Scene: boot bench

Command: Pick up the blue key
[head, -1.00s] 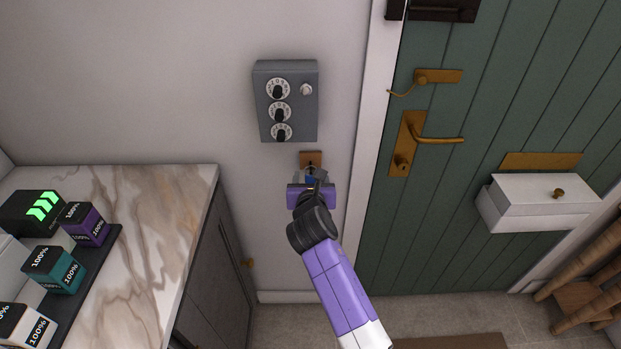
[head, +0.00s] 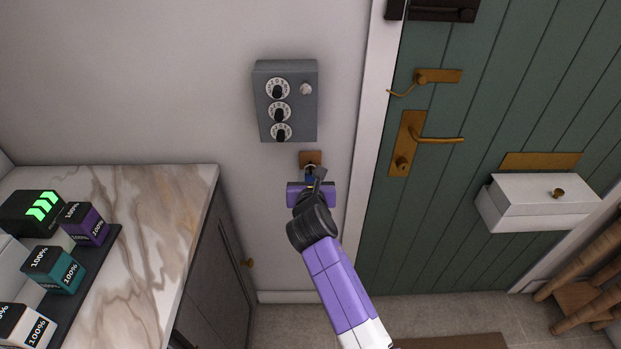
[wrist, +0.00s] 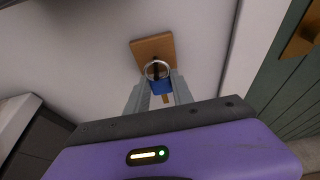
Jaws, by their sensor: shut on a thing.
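The blue key (wrist: 161,87) with its metal ring hangs at a small wooden wall plaque (wrist: 153,49) in the wrist view. My gripper (wrist: 160,92) is shut on the key, one grey finger on each side of its blue head. The ring still lies in front of the plaque's dark hook; I cannot tell whether it is around the hook. In the head view the wooden plaque (head: 310,158) shows just above my gripper (head: 312,176), and only a bit of blue shows there. My wrist hides most of the key.
A grey box with several dials (head: 286,101) is on the wall right above the plaque. A green door (head: 480,130) with brass handles is to the right, behind a white frame. A marble-topped cabinet (head: 165,215) stands at the left.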

